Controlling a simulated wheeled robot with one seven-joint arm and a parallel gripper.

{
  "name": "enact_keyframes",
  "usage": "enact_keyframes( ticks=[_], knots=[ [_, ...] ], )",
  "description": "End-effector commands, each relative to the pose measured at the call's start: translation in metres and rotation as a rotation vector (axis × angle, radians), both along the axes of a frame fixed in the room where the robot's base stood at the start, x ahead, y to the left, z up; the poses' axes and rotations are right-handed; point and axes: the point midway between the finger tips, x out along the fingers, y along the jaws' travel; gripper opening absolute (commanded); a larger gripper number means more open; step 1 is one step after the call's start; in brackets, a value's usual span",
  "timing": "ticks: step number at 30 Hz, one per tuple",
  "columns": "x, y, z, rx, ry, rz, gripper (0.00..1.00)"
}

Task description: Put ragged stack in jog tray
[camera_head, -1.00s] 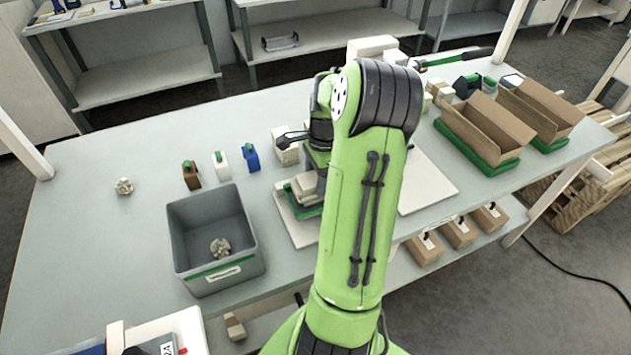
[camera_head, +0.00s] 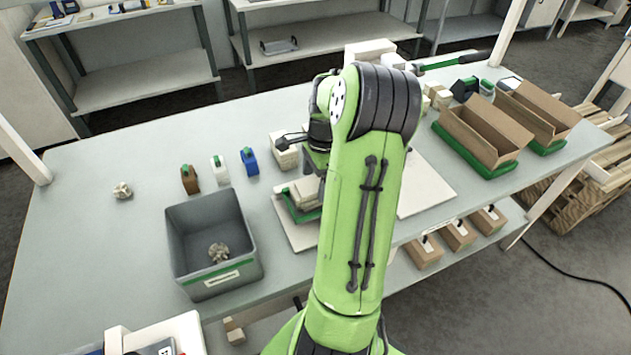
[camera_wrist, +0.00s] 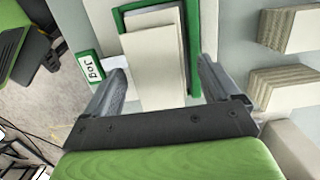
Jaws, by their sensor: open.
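The jog tray (camera_head: 306,216) is green and sits on a pale board left of my arm. Its green rim (camera_wrist: 193,50) and a "JOG" label also show in the wrist view. The ragged stack (camera_head: 305,190), a cream block of sheets, lies in the tray; its layers look offset, with a grey edge along one side. In the wrist view the stack (camera_wrist: 155,70) lies between the spread fingers of my gripper (camera_wrist: 160,75), with a gap at the right finger. Contact at the left finger is unclear. My arm hides most of the gripper in the head view.
A grey bin (camera_head: 180,262) holding a crumpled wad stands front left. Three small bottles (camera_head: 219,170) stand behind it, and another wad (camera_head: 122,190) lies at far left. Cream stacks (camera_head: 283,148) stand behind the tray. Cardboard boxes (camera_head: 480,130) are at right. The left tabletop is mostly clear.

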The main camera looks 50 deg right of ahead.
Motion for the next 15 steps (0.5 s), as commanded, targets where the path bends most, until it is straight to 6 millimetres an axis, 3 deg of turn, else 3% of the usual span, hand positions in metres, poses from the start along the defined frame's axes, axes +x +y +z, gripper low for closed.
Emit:
enact_keyframes(
  ticks=[3, 9, 15],
  knots=[
    [-0.002, -0.005, 0.036, -0.008, -0.003, -0.002, 0.89],
    [-0.005, -0.010, 0.086, -0.005, -0.003, -0.002, 0.89],
    [-0.006, -0.011, 0.105, -0.001, 0.000, 0.000, 0.89]
  ],
)
